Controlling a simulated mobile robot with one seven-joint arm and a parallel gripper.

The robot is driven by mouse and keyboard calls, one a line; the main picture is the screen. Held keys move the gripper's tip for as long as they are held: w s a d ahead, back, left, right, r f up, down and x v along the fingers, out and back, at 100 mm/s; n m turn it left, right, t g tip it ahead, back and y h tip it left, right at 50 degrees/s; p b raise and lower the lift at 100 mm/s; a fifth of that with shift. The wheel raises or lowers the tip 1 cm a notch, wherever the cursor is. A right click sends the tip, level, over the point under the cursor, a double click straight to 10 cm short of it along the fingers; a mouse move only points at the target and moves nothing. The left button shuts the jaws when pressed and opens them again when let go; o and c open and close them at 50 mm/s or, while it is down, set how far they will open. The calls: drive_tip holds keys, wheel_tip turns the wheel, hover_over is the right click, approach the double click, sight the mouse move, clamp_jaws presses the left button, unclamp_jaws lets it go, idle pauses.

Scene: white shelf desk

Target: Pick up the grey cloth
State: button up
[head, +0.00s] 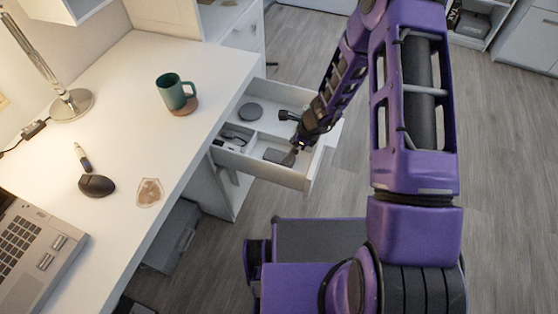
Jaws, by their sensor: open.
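A small, flat grey piece (277,156), which looks like the grey cloth, lies in the front part of the open white drawer (262,172). My gripper (296,148) points down into the drawer from the right. Its fingertips are at the right end of the grey piece, and it is open. I cannot tell whether the fingers touch the cloth or hang just above it. The fingers and wrist are small and dark here and may hide part of the cloth.
The drawer also holds a dark round object (250,112) and small dark items (232,139) at left, with low dividers between. The white desk (150,100) to the left bears a green mug (176,92), lamp, mouse and laptop. Floor right of the drawer is clear.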

sight(280, 156)
drive_tip(key=x, duration=0.5)
drive_tip(key=shift+w+a+f+b, duration=0.1)
drive_tip(key=shift+w+a+b, duration=0.3)
drive_tip(key=shift+a, duration=0.05)
drive_tip(key=shift+w+f, duration=0.1)
drive_tip(key=shift+f, duration=0.15)
drive_tip(key=shift+f+b, duration=0.25)
drive_tip(key=shift+b, duration=0.1)
drive_tip(key=c, duration=1.3)
drive_tip(key=shift+o, duration=0.2)
drive_tip(key=shift+r+p, duration=0.5)
drive_tip(key=shift+p, duration=0.1)
wheel_tip(280, 156, up, 10)
drive_tip(key=p, duration=0.2)
drive_tip(key=shift+f, duration=0.2)
